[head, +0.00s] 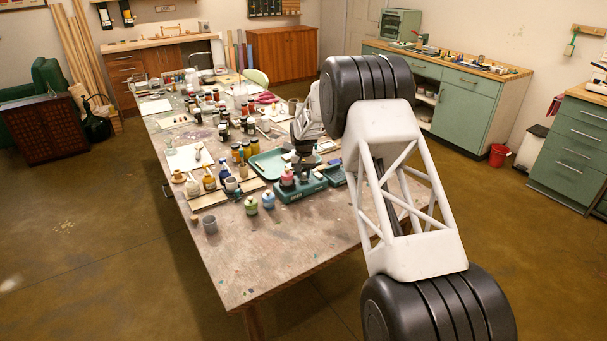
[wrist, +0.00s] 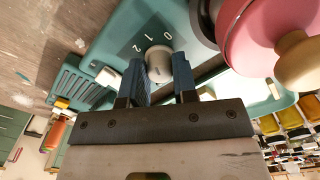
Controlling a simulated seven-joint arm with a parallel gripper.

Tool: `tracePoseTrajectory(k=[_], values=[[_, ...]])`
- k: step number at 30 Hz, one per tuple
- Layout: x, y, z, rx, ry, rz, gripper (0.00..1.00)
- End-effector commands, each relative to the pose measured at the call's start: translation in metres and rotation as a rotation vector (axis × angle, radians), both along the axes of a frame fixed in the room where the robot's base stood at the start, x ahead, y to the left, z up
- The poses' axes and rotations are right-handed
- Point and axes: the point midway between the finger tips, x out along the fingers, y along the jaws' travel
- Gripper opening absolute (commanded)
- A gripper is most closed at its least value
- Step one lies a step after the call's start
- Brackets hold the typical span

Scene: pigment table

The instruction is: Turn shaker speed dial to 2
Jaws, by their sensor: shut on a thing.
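The shaker (head: 298,191) is a teal machine near the front right of the long table, with a pink-topped jar (head: 287,180) on it. In the wrist view the shaker's teal body (wrist: 135,16) carries a pale round speed dial (wrist: 157,62), with the marks 0, 1 and 2 printed in an arc above it. My gripper (wrist: 159,76) has its two blue fingers on either side of the dial and is shut on it. Which mark the dial points to cannot be told. In the head view the dial is hidden.
A pink container (wrist: 262,45) with a wooden knob sits close on the right of the fingers in the wrist view. A green tray (head: 268,163) and several paint jars crowd the table behind the shaker. The table's front part (head: 285,250) is clear.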

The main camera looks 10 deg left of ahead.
Motion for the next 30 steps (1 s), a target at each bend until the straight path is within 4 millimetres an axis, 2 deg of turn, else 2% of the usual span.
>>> tracePoseTrajectory(k=[18, 30], values=[[0.0013, 0.0005, 0.0024, 0.001, -0.005, 0.571, 0.03], [0.0013, 0.0006, 0.0023, 0.001, -0.005, 0.782, 0.03]])
